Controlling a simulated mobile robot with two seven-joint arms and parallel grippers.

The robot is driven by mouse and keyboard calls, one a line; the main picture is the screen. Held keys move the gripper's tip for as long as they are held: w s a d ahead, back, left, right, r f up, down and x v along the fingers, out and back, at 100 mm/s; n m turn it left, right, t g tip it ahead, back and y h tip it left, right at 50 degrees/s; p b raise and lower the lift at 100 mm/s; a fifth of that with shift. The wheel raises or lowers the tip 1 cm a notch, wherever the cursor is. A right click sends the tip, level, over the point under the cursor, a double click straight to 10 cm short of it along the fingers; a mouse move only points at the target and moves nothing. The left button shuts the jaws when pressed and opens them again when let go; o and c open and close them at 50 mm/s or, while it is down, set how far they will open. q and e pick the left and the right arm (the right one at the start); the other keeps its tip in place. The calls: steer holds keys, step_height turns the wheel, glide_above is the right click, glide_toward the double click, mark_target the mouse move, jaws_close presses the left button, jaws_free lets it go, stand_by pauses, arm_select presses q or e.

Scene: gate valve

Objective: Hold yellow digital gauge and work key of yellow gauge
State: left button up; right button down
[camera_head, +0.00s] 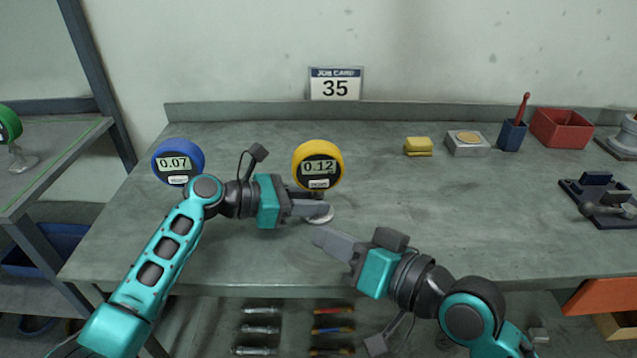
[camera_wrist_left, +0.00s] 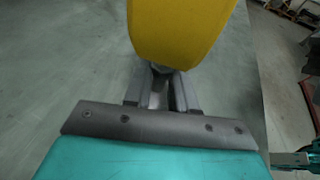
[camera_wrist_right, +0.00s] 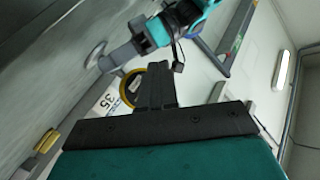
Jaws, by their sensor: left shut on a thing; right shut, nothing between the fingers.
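The yellow digital gauge (camera_head: 318,164) stands upright on the workbench, its display reading 0.12, with a small light key plate below the display. Its round foot (camera_head: 321,217) shows under my left gripper (camera_head: 322,209). That gripper is shut on the stem below the gauge's head. In the left wrist view the yellow housing (camera_wrist_left: 180,30) rises just beyond the fingers (camera_wrist_left: 160,92). My right gripper (camera_head: 318,236) is shut and empty, in front of and below the gauge, apart from it. In the right wrist view the gauge (camera_wrist_right: 130,88) is partly hidden behind the right fingers (camera_wrist_right: 156,85).
A blue gauge (camera_head: 178,160) reading 0.07 stands at left behind my left arm. A job card (camera_head: 335,84) showing 35 is at the back. A yellow block (camera_head: 418,147), grey box (camera_head: 467,143), blue cup (camera_head: 511,135) and red bin (camera_head: 562,128) stand at right.

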glide_toward(304, 186)
steer(key=a, duration=0.1)
steer(key=w+a, duration=0.1)
steer(key=a, duration=0.1)
steer(key=shift+w+a+f, duration=0.35)
steer(key=shift+w, duration=0.15)
stand_by(1.7)
steer(key=shift+w, duration=0.25)
steer(key=shift+w, duration=0.4)
stand_by(0.8)
steer(key=shift+s, duration=0.8)
steer(key=shift+s+d, duration=0.2)
steer(key=shift+s, duration=2.3)
